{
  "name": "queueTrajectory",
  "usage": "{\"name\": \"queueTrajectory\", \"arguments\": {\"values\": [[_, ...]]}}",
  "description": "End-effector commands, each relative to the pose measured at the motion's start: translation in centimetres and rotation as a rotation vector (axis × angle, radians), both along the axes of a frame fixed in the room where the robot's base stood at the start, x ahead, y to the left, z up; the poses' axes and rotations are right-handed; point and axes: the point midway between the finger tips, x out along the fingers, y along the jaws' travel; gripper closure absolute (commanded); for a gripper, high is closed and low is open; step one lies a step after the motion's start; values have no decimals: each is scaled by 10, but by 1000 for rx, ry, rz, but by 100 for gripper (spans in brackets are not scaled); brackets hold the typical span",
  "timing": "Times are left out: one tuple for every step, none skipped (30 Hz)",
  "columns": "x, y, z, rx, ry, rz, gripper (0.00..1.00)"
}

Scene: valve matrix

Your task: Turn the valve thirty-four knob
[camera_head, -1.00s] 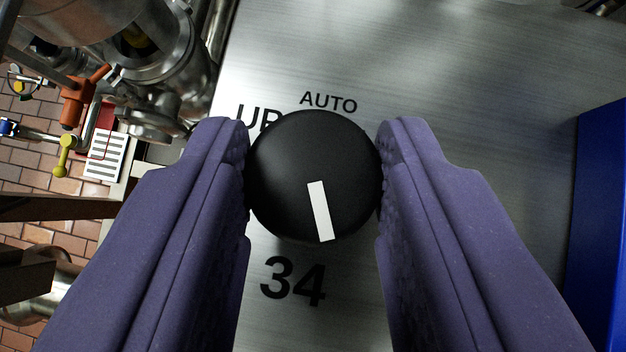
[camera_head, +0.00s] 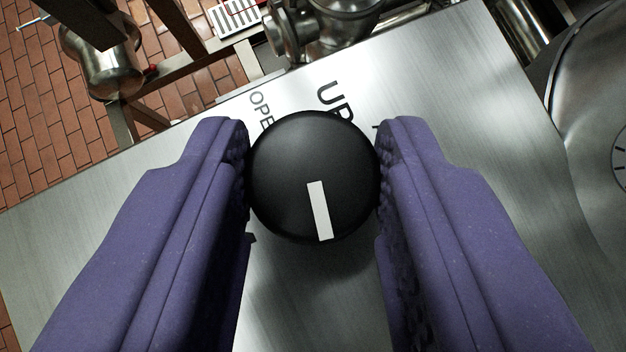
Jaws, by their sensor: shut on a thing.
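The valve thirty-four knob (camera_head: 285,165) is a round black knob with a white pointer bar on its face. It sits on a brushed metal panel (camera_head: 450,95). My gripper (camera_head: 314,178) has two purple fingers, shut on the knob from its left and right sides. The white bar points down, slightly right, in the picture. The lettering "UP" (camera_head: 334,103) and part of "OPEN" (camera_head: 260,108) show above the knob, tilted. Other lettering is hidden behind the knob and fingers, and the number 34 is out of sight.
A steel pipe fitting (camera_head: 325,28) stands beyond the panel's upper edge. A steel cylinder and dark frame bars (camera_head: 180,25) are at upper left over a brick floor (camera_head: 60,120). A round metal body with a dial (camera_head: 618,160) is at right.

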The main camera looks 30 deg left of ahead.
Motion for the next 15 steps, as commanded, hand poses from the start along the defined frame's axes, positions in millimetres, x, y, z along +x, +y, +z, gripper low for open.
{"name": "queueTrajectory", "arguments": {"values": [[1, -3, 2, 11, 0, 29, 93], [1, -3, 0, 9, 0, 56, 93], [2, -4, -2, 8, -2, 87, 93], [2, -4, -2, 7, -3, 112, 93], [2, -4, -4, 7, -2, 135, 93], [3, -4, -5, 4, -4, 165, 93], [3, -4, -6, 4, -3, 186, 93], [3, -4, -6, 3, -3, 206, 93], [3, -4, -7, 0, -4, 232, 93], [3, -4, -7, 0, -3, 249, 93], [4, -4, -7, -1, -4, 264, 93], [4, -4, -7, -1, -3, 285, 93], [3, -4, -7, -2, -2, 299, 93], [4, -4, -7, -4, -3, 311, 93], [4, -4, -7, -3, -3, 327, 93]]}}
